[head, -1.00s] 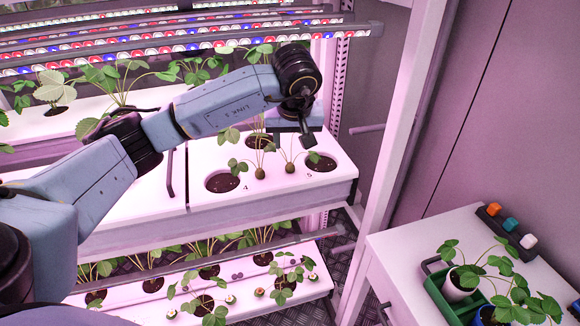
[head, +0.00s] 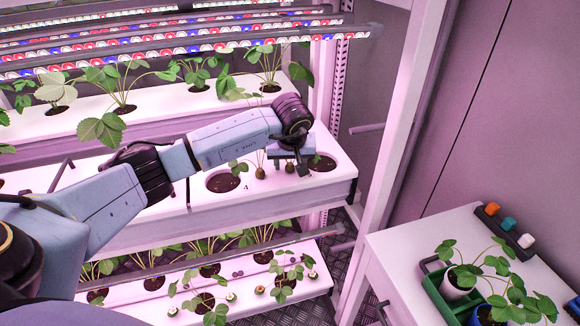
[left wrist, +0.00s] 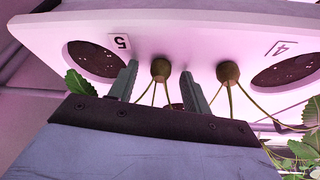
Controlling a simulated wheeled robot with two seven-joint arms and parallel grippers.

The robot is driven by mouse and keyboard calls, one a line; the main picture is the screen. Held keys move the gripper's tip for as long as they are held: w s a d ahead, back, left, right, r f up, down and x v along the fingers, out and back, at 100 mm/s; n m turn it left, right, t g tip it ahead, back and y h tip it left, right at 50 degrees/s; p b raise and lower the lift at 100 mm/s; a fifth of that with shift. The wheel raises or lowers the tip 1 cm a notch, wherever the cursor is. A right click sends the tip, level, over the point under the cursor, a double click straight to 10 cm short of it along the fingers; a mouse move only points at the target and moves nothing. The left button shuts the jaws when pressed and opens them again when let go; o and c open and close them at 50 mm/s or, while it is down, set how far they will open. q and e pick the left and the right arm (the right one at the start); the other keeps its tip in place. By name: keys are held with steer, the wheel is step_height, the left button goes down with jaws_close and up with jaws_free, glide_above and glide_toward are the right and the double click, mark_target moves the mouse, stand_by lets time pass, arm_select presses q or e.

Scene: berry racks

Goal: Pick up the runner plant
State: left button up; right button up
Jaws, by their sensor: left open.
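Two runner plants with brown plugs and thin stems are at the middle shelf. One plug (head: 261,173) shows in the head view beside the hole marked 4, and in the left wrist view (left wrist: 229,72) it lies outside my fingers. The other plug (left wrist: 160,70), nearer the hole marked 5, appears between my two fingers in the left wrist view; in the head view my gripper mostly hides it. My left gripper (head: 297,167) is open and low over the shelf front. Whether a finger touches the plug I cannot tell. My right gripper is out of view.
The white middle shelf (head: 120,224) has soil-filled holes (head: 223,181) on both sides of the plugs. LED bars (head: 190,62) hang above the upper shelf's plants. A lower shelf (head: 140,316) holds more plants. At right, a white table (head: 400,250) carries a green tray (head: 440,296) with potted plants.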

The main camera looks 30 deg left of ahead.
mark_target(290, 165)
arm_select(q)
steer(key=shift+c, duration=0.2)
steer(key=c, duration=0.9)
steer(key=shift+r, duration=0.5)
step_height(290, 165, up, 2)
steer(key=shift+r+b, duration=0.2)
steer(key=shift+b, duration=0.15)
steer(key=s+d, duration=0.3)
steer(key=s, duration=0.2)
steer(key=s+d+b, duration=0.1)
steer(key=s+d, duration=0.3)
steer(key=s+d+b, duration=0.1)
steer(key=s+d, duration=0.2)
steer(key=s, duration=0.2)
steer(key=shift+s+d, duration=0.25)
steer(key=shift+s, duration=0.1)
steer(key=shift+o, duration=0.5)
